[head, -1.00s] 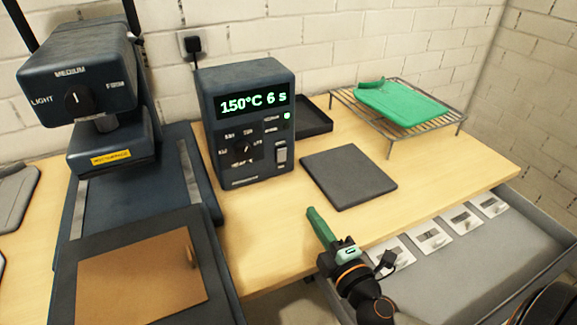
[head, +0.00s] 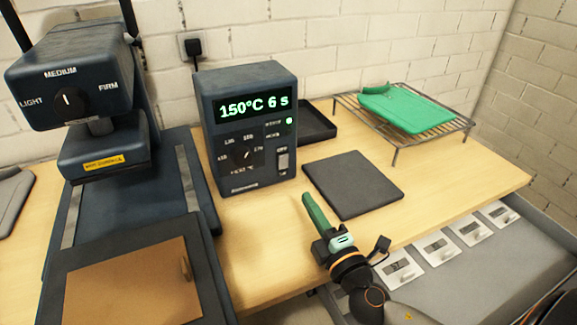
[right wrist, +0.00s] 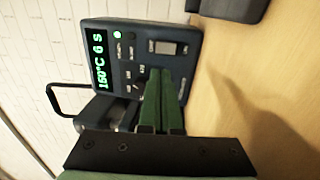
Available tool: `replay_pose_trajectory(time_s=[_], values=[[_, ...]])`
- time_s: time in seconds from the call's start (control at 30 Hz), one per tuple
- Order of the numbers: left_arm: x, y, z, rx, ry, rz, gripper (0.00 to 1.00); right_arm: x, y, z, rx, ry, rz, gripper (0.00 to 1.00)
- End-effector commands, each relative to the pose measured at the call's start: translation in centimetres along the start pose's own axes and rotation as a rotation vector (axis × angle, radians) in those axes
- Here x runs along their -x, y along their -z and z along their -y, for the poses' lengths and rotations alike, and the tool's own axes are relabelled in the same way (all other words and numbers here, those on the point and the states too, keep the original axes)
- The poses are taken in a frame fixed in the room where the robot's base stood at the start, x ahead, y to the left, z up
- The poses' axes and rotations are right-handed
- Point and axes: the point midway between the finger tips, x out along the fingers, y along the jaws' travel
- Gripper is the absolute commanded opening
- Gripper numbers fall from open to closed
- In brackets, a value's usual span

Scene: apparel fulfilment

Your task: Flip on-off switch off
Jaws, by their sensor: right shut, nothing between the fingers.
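The control box (head: 250,128) stands on the table, with a lit green display (head: 252,106) reading 150°C 6 s and a small green light. Its on-off switch (head: 283,162) is a pale rocker at the lower right of the front; its position is too small to tell. In the right wrist view the switch (right wrist: 166,47) shows above the fingertips. My right gripper (head: 308,197) has green fingers shut and empty, in front of the box and apart from it. The same fingers show in the right wrist view (right wrist: 163,75). My left gripper is not in view.
A press (head: 75,90) with a pressure dial stands left of the box. A dark pad (head: 352,184) lies to the right, and a wire rack (head: 445,133) with a green garment (head: 405,107) is behind it. A grey drawer (head: 480,275) is below the table's front edge.

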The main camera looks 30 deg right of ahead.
Motion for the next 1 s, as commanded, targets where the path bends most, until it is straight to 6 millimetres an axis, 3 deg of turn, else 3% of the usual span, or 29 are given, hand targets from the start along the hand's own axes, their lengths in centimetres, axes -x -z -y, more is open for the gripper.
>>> replay_pose_trajectory(time_s=[0.4,0.6,1.0], values=[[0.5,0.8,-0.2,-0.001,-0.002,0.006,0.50,-7.1,0.0,-0.2,0.001,-0.002,0.001,0.00],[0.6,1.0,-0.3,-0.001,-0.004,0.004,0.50,-9.7,0.0,-0.1,0.000,0.000,0.000,0.00],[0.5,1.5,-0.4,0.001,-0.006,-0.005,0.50,-11.1,0.0,0.1,-0.001,0.003,-0.001,0.00]])
